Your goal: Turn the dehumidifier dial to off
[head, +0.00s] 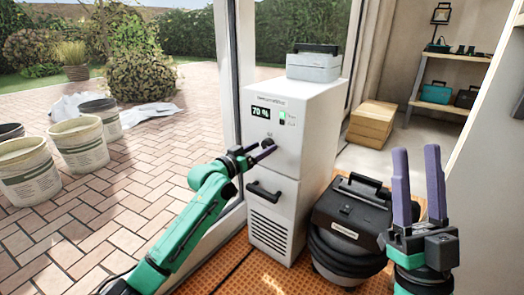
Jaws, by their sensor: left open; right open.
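The dehumidifier (312,118) is a tall white cabinet in the middle of the head view. Its display (261,112) reads 70 %, with a lit green indicator (282,115) and a dark one below it. The dial is on the upper front, largely hidden by my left gripper, so its setting cannot be read. My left gripper (268,149) is open with its purple fingertips at the dial area; I cannot tell whether they touch it. My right gripper (418,150) is open and empty, pointing up at the right, apart from the dehumidifier.
A grey case (314,68) sits on top of the dehumidifier. A black handle (264,193) sticks out below the dial. A black vacuum (350,215) stands close on the right. Buckets (82,145) stand on the patio at left. Boxes (371,122) and a shelf (457,58) are behind.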

